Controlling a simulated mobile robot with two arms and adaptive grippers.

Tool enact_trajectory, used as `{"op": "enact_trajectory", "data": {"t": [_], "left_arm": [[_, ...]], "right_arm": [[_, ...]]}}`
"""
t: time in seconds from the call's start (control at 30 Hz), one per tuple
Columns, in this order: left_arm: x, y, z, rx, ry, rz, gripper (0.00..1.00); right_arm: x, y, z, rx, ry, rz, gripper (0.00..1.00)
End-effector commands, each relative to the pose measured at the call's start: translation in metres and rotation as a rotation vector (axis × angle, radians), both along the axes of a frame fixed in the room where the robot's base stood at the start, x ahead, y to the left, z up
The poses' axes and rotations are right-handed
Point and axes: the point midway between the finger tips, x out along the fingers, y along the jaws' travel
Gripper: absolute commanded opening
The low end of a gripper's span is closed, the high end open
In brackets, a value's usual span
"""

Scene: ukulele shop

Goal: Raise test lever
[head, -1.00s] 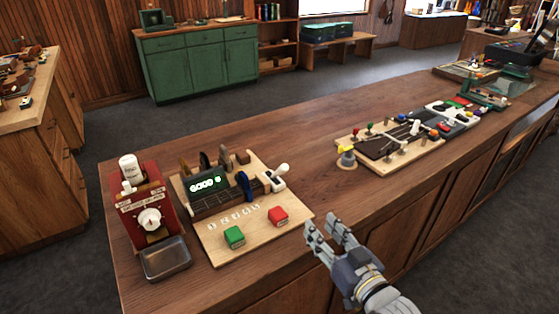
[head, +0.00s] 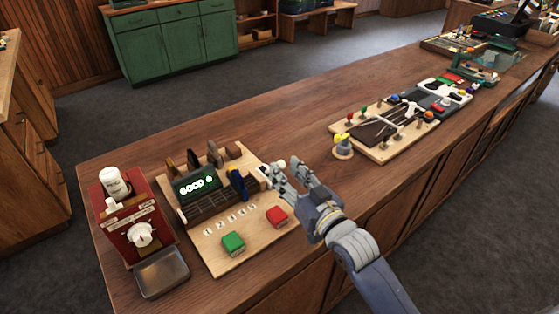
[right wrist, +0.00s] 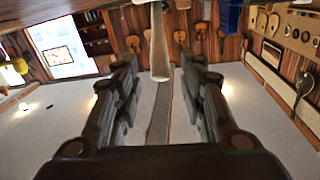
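The test board (head: 235,250) is a light wooden panel on the counter with a dark block and a green display reading "GOOD". A white lever (head: 263,172) with a pale round knob (head: 281,164) is at the block's right end, partly hidden by my fingers. My right gripper (head: 286,174) is at the lever, fingers apart. In the right wrist view, a cream rod (right wrist: 159,45), apparently the lever, hangs between the open fingers (right wrist: 160,72) with gaps on both sides. My left gripper is out of view.
Green (head: 233,242) and red (head: 277,216) buttons are on the board's front. A red dispenser (head: 138,225) with a metal tray (head: 162,272) stands to the left. A board with colored pegs (head: 384,132) lies to the right. The counter between is clear.

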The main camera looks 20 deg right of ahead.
Motion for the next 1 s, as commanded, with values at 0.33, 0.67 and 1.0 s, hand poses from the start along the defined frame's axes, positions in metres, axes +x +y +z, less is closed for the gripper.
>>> {"op": "enact_trajectory", "data": {"t": [0.33, 0.67, 1.0], "left_arm": [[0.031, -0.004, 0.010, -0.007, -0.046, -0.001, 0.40], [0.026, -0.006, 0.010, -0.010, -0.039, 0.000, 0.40], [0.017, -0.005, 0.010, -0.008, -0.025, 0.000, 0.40]], "right_arm": [[0.034, 0.008, 0.000, -0.001, 0.001, 0.000, 0.38], [0.035, 0.009, 0.000, -0.001, 0.000, 0.001, 0.24], [0.036, 0.009, 0.001, -0.001, 0.002, 0.001, 0.00]]}}
